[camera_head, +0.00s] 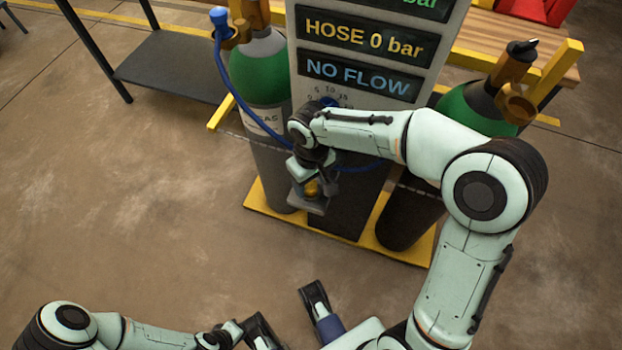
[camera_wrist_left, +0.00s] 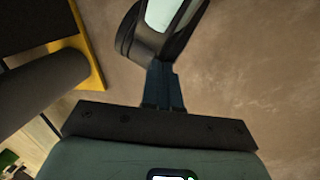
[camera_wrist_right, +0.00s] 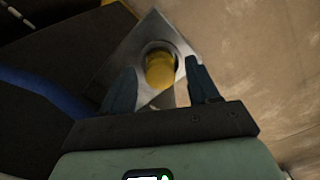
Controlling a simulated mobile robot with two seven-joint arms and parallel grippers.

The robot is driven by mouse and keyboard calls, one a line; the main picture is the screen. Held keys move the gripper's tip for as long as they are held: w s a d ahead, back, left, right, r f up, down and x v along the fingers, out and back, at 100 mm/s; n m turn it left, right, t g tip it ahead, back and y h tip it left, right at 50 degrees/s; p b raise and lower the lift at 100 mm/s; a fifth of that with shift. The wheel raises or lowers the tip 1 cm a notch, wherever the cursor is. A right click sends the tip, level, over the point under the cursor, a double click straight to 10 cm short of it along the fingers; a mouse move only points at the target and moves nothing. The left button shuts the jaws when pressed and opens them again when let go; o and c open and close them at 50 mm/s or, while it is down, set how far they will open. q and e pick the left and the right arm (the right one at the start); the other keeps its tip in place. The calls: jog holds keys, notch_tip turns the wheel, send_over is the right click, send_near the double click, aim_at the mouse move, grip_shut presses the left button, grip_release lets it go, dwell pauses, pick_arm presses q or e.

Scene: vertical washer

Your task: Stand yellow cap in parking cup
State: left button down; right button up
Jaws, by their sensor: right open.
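The yellow cap (camera_wrist_right: 160,68) sits inside the round opening of the grey metal parking cup plate (camera_wrist_right: 138,40), seen from above in the right wrist view. In the head view the cap (camera_head: 311,188) shows just below my right wrist, over the grey plate (camera_head: 318,206). My right gripper (camera_wrist_right: 165,82) is open. Its two dark fingers are on either side of the cap, with gaps visible between them and it. Whether the cap is fully seated cannot be told. My left gripper (camera_wrist_left: 162,72) is shut and empty, low at the front, away from the cup.
A gauge panel (camera_head: 362,46) reads HOSE 0 bar and NO FLOW. Green-topped cylinders (camera_head: 258,68) (camera_head: 478,108) stand on both sides on a yellow-edged base (camera_head: 262,212). A blue hose (camera_head: 232,85) hangs from the left one. Open floor lies left and in front.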

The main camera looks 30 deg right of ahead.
aim_at(311, 184)
pick_arm(q)
jog(key=shift+g+h, duration=0.3)
jog(key=shift+g, duration=0.3)
jog(key=s+r+p, duration=0.1)
jog(key=s+d+r+p, duration=0.1)
jog(key=s+r+p, duration=0.1)
jog(key=shift+s+d+r, duration=0.25)
jog(key=shift+s+r, duration=0.15)
pick_arm(e)
notch_tip(311, 184, up, 12)
jog(key=shift+r, duration=0.2)
